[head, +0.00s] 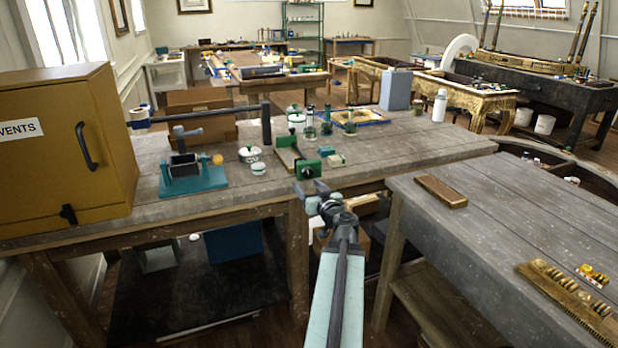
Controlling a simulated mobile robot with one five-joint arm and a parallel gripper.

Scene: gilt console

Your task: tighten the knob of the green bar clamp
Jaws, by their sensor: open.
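The green bar clamp (308,170) lies at the front edge of the wooden bench (230,206), near the middle of the view. A green jaw block sits at its near end, and a long light wooden strip runs back from it. I cannot make out its knob clearly; it may be hidden by or blend with my fingers. My gripper (310,189) is just in front of the near green block, at the bench edge. Its two fingers are apart, with nothing clearly held between them. I cannot tell whether they touch the clamp.
A teal vise (194,183) and white lidded pots (249,154) stand left of the clamp. A yellow cabinet (62,150) fills the left end. Jars and a white bottle (439,106) stand behind. A second bench (470,220) is close on the right, holding a wooden block (441,191).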

